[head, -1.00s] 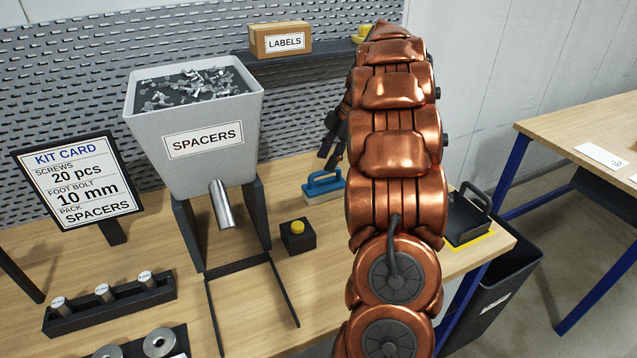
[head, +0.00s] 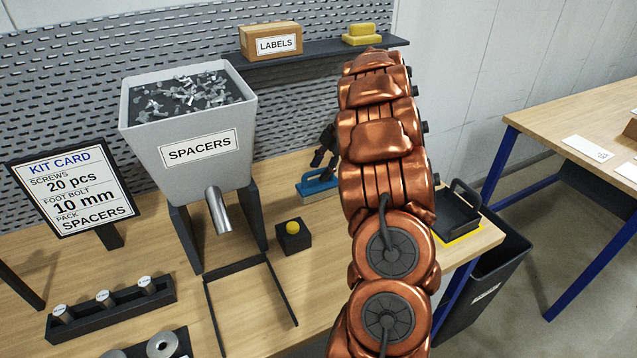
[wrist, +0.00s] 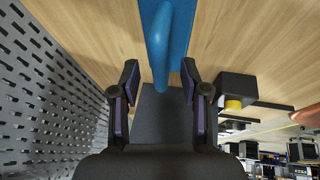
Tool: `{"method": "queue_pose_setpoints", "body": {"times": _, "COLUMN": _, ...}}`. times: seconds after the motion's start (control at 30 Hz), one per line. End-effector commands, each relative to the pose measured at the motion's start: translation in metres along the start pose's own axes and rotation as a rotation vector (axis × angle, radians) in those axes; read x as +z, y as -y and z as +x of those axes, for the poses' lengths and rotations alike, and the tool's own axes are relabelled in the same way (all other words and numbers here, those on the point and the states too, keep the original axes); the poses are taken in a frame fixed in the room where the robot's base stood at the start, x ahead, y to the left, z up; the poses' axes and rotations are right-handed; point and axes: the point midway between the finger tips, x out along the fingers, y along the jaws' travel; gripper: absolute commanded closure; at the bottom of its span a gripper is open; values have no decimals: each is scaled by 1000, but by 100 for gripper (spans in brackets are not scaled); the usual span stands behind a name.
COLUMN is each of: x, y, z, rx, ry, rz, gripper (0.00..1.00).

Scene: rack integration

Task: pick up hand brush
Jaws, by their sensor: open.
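The hand brush is blue with a raised handle and lies on the wooden bench. In the head view the brush (head: 313,186) shows behind my arm, its right part hidden. In the wrist view the brush handle (wrist: 160,40) runs from the top edge down toward the jaws. My gripper (wrist: 160,76) is open, with one finger on each side of the handle's near end. I cannot tell whether a finger touches it. In the head view my gripper (head: 325,150) is dark and small, just above the brush and partly hidden by my arm.
A black box with a yellow button (head: 293,234) stands left of the brush. The spacers hopper (head: 190,140) is farther left. A black tray (head: 457,212) sits right of my arm. The pegboard (wrist: 45,100) is close to my gripper. A shelf (head: 330,52) holds a labels box.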

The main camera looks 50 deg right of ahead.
Motion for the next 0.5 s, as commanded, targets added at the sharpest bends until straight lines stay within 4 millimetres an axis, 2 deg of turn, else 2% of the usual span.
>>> {"method": "queue_pose_setpoints", "body": {"times": 0.2, "x": 0, "y": 0, "z": 18, "rx": 0, "ry": 1, "rz": 0, "gripper": 55}}
{"method": "queue_pose_setpoints", "body": {"times": 0.43, "x": 0, "y": 0, "z": 20, "rx": 1, "ry": 1, "rz": -1, "gripper": 55}}
{"method": "queue_pose_setpoints", "body": {"times": 0.5, "x": 0, "y": 0, "z": 20, "rx": 1, "ry": 1, "rz": -1, "gripper": 60}}
